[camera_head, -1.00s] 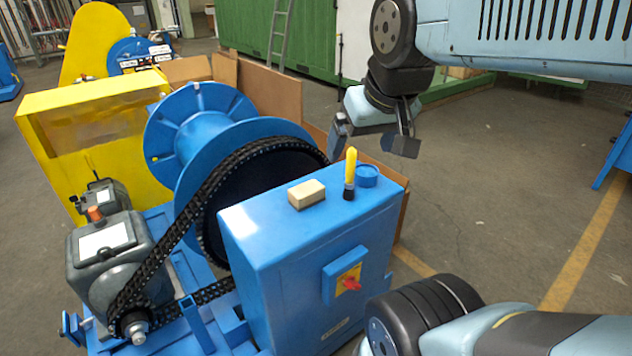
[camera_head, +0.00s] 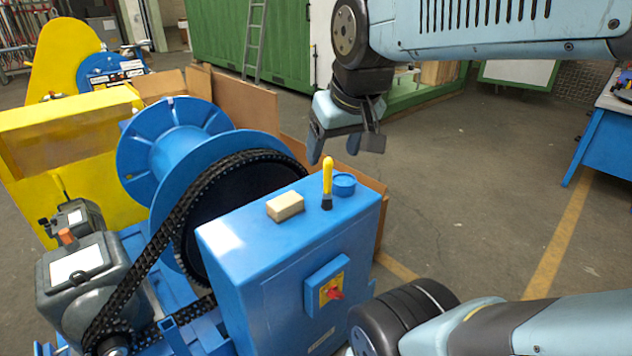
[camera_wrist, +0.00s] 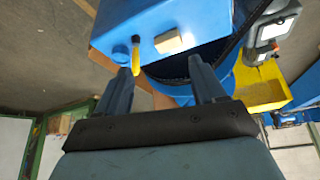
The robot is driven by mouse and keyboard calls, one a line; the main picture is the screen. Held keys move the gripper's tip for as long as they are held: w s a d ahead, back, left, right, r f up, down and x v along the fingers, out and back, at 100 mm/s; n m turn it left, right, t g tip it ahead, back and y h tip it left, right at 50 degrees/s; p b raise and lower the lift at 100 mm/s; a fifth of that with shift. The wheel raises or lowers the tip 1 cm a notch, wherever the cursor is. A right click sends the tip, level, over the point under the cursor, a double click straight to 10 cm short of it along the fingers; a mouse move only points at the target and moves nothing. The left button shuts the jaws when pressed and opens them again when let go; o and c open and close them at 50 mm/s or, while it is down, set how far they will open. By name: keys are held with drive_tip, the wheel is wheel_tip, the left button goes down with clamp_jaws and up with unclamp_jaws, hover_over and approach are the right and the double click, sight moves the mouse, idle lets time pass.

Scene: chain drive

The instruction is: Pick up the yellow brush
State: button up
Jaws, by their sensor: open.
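My gripper (camera_head: 340,150) is open and empty, above and just behind the brush in the head view. In the wrist view my gripper (camera_wrist: 160,70) shows two spread fingers with the brush near the inner side of one. I see no contact with the brush.
A tan block (camera_head: 285,206) lies left of the brush, and a small round blue container (camera_head: 344,184) stands right of it. The black chain (camera_head: 190,205) and blue spool (camera_head: 170,150) stand to the left. Open floor lies to the right.

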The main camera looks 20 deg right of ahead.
drive_tip(key=w+d+g, duration=0.1)
drive_tip(key=w, duration=0.3)
drive_tip(key=w+d+g, duration=0.1)
drive_tip(key=w+d, duration=0.1)
drive_tip(key=w, duration=0.2)
drive_tip(key=w+d+n, duration=0.1)
drive_tip(key=w, duration=0.4)
drive_tip(key=shift+w+d+f+g, duration=0.1)
drive_tip(key=shift+d+f+g, duration=0.15)
drive_tip(key=shift+f+g, duration=0.15)
drive_tip(key=shift+c, duration=0.8)
drive_tip(key=n+g, duration=0.1)
drive_tip(key=g, duration=0.1)
hover_over(328, 170)
drive_tip(key=f, duration=0.4)
drive_tip(key=w+f, duration=0.1)
drive_tip(key=f, duration=0.1)
drive_tip(key=shift+d+f, duration=0.1)
drive_tip(key=shift+f, duration=0.05)
drive_tip(key=f, duration=1.4)
drive_tip(key=shift+w+d, duration=0.1)
drive_tip(key=shift+d, duration=0.1)
clamp_jaws()
drive_tip(key=shift+r, duration=0.15)
